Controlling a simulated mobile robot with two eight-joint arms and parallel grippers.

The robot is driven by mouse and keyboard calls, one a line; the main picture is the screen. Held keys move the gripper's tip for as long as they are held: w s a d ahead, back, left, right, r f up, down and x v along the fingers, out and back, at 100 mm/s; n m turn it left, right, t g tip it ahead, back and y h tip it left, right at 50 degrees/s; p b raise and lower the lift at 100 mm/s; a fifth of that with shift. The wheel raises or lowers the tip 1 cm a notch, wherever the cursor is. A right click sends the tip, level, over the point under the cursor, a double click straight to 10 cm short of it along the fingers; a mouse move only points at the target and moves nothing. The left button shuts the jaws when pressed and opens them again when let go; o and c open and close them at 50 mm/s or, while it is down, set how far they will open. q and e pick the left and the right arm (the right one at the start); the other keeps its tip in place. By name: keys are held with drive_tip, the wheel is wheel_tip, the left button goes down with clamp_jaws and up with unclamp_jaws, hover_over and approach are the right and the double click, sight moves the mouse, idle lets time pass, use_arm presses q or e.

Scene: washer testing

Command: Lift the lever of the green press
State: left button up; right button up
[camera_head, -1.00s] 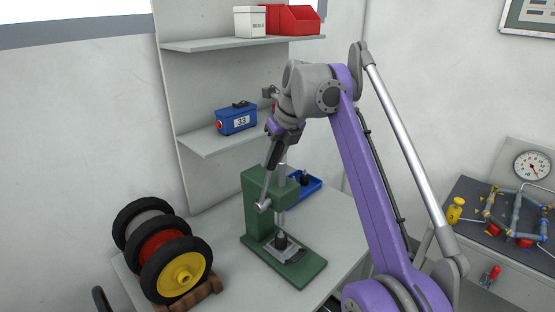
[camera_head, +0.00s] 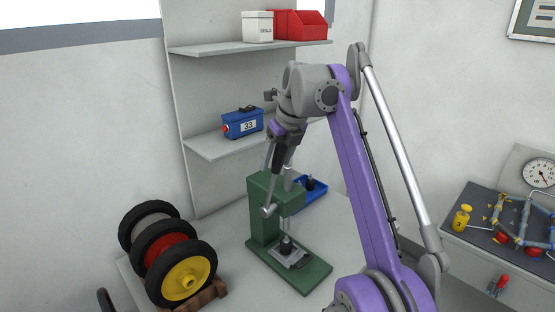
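The green press (camera_head: 262,190) stands on the bench in the middle of the view. Its grey lever (camera_head: 269,182) rises steeply from the round pivot at the front of the press. My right gripper (camera_head: 278,168) points down at the lever's upper part, with its dark fingers overlapping or right beside the rod. The fingers are small and seen nearly edge-on, so I cannot tell whether they are closed around the lever. A small dark part sits on the press base under the ram. My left gripper is not in view.
Wheels on a wooden stand (camera_head: 210,293) are left of the press. A blue tray (camera_head: 313,193) lies behind it. A shelf (camera_head: 222,146) with a blue box (camera_head: 243,123) is close behind my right wrist. A dark table (camera_head: 480,225) with pipework stands at right.

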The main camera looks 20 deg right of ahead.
drive_tip(key=shift+s, duration=0.1)
drive_tip(key=shift+s+r, duration=0.1)
drive_tip(key=shift+r, duration=0.35)
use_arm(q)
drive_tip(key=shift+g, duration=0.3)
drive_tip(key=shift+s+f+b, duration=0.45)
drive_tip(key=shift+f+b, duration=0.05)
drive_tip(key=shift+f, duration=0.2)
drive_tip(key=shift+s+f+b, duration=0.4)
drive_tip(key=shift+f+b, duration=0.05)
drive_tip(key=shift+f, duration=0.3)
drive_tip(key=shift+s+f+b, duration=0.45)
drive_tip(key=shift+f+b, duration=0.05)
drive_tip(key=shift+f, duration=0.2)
use_arm(e)
drive_tip(key=s+d, duration=0.4)
drive_tip(key=s, duration=0.7)
drive_tip(key=shift+s, duration=0.3)
drive_tip(key=shift+w+r, duration=0.1)
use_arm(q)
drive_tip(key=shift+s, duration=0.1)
